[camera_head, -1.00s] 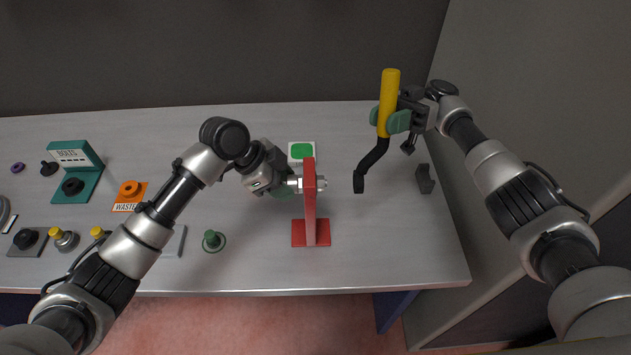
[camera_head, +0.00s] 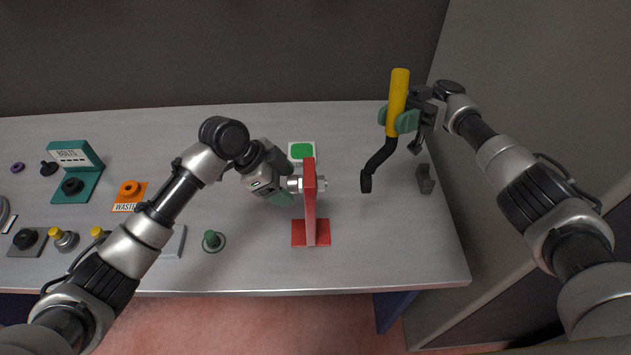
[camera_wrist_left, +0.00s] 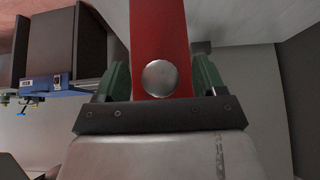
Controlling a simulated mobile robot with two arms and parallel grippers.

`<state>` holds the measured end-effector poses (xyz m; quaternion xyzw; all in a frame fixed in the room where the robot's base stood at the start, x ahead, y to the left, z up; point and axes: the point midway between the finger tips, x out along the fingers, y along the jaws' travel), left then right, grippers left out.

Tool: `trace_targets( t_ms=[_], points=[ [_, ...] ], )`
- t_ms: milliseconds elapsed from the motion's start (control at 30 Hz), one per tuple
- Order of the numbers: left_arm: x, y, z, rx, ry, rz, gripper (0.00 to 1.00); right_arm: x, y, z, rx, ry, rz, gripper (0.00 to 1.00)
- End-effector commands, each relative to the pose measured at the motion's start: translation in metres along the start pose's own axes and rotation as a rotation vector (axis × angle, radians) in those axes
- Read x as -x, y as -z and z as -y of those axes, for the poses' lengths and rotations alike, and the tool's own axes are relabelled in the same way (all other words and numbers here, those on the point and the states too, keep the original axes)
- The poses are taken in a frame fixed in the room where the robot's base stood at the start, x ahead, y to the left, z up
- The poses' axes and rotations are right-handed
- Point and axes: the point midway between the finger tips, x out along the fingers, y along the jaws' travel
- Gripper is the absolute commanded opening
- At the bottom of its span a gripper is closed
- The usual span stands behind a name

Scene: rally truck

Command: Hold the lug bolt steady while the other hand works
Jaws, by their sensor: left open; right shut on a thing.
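The lug bolt (camera_head: 293,184) is a silver bolt running through the upright red plate (camera_head: 309,212), with its threaded end showing on the right side. Its round silver end (camera_wrist_left: 160,78) faces my left gripper in the left wrist view. My left gripper (camera_head: 288,187) is at the left side of the plate. Its green fingers (camera_wrist_left: 160,80) are spread on either side of the bolt end, apart from it. My right gripper (camera_head: 398,120) is shut on the yellow-handled wrench (camera_head: 396,100), held above the table with its black bent end pointing down.
A dark grey holder (camera_head: 425,179) stands at the table's right side. A green-marked white pad (camera_head: 301,151) lies behind the plate, and a green peg (camera_head: 212,240) stands at the front. The teal bolts bin (camera_head: 82,180) and orange waste spot (camera_head: 130,190) are left.

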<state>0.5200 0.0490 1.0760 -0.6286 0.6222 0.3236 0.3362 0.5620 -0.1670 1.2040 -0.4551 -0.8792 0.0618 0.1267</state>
Motion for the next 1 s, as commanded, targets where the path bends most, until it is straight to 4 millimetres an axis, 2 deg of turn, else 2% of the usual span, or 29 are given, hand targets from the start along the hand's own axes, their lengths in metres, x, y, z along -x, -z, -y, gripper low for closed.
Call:
trace_targets(
  t_ms=[167, 400, 600, 800, 1000],
  points=[
    [0.019, -0.002, 0.002, -0.001, 0.005, 0.001, 0.70, 0.001, -0.006, -0.002, 0.002, 0.001, -0.001, 0.00],
    [0.070, -0.002, 0.002, -0.001, 0.006, 0.002, 0.70, 0.003, -0.019, -0.005, 0.002, 0.001, -0.001, 0.00],
    [0.104, -0.001, 0.002, 0.000, 0.004, 0.001, 0.70, 0.004, -0.025, -0.006, 0.002, 0.001, -0.001, 0.00],
    [0.118, -0.001, 0.001, -0.001, 0.002, 0.001, 0.70, 0.005, -0.027, -0.006, 0.002, 0.001, -0.001, 0.00],
    [0.119, 0.000, 0.001, 0.000, 0.001, 0.000, 0.70, 0.005, -0.027, -0.006, 0.002, 0.001, -0.001, 0.00]
  ],
)
